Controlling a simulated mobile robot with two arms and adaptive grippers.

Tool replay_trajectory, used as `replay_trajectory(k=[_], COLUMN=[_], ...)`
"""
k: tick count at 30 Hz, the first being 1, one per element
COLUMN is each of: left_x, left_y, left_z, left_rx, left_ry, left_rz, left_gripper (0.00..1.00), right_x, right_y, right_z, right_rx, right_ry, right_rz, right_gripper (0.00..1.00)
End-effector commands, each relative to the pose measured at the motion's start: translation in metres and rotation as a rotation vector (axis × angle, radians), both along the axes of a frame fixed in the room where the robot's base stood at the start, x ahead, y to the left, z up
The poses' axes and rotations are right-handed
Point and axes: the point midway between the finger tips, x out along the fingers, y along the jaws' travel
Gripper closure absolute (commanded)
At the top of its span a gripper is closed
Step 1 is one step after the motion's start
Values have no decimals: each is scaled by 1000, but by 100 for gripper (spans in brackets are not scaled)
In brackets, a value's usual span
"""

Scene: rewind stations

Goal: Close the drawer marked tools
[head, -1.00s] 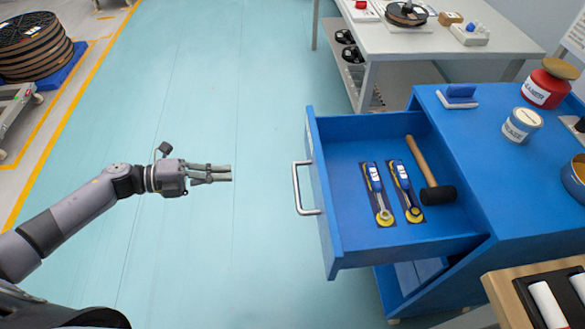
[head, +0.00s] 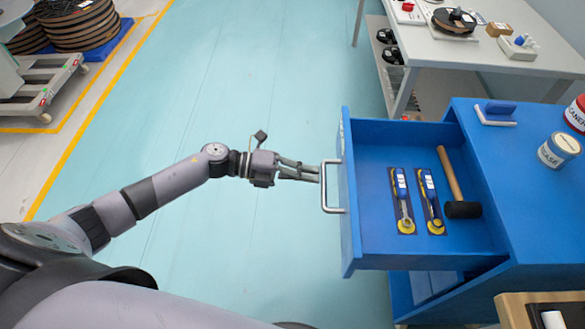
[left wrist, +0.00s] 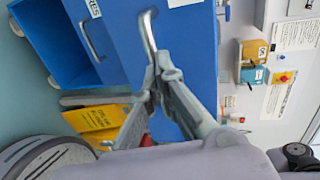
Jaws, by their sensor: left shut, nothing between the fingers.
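A blue drawer (head: 421,250) stands pulled out of the blue cabinet (head: 530,215) in the head view. Two ratchet-like tools (head: 431,200) and a mallet (head: 461,208) lie inside it. Its front carries a silver bar handle (head: 324,192), which also shows in the left wrist view (left wrist: 148,38). My left gripper (head: 318,172) is shut and empty, its tips at the handle. In the left wrist view its fingertips (left wrist: 155,72) meet beside the handle's end; contact is hard to tell. No label reading tools is legible. My right gripper is not in view.
Cans (head: 559,150) and a blue-handled block (head: 495,113) stand on the cabinet top. A white workbench (head: 470,48) is behind. A wooden-edged surface (head: 508,310) is at the lower right. The floor left of the drawer is clear.

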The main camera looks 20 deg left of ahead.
Motion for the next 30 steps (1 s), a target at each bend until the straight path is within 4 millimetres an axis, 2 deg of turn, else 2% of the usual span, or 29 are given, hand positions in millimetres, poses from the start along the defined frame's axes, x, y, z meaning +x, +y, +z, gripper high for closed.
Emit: replay_trajectory(k=[17,23,30], left_x=[2,10,28], left_y=[-9,-33,-89], left_z=[-1,1,2], left_rx=[0,-4,-5], left_ry=[0,-1,-3], left_rz=[-1,-3,-3], left_gripper=[100,100,100], right_x=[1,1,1], right_y=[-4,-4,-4], right_z=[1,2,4], right_rx=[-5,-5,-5], right_ry=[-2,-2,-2], right_rz=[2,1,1], right_gripper=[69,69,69])
